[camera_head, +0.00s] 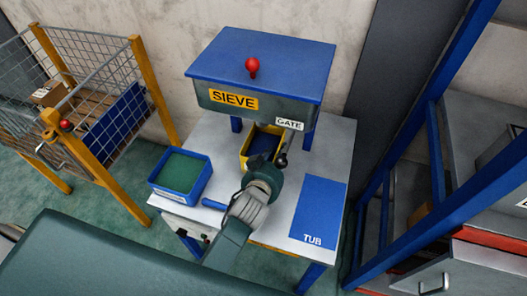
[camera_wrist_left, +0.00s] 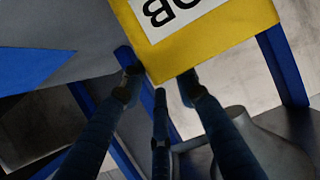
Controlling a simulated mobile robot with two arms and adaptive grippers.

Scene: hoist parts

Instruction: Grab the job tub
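In the wrist view the tub (camera_wrist_left: 228,36) fills the top, with a white label reading "OB" upside down. My left gripper (camera_head: 281,159) is at the tub's right front in the head view. In the wrist view its fingers (camera_wrist_left: 162,86) are spread apart, with the tub's lower corner between their tips. I cannot tell whether they touch it. My right gripper is in neither view.
The blue-topped sieve (camera_head: 263,62) stands over the tub, with a gate lever (camera_head: 284,149) near my gripper. A blue tub with green contents (camera_head: 180,172) is left on the table. A blue mat marked TUB (camera_head: 319,208) is clear at right. A blue rack (camera_head: 434,150) stands farther right.

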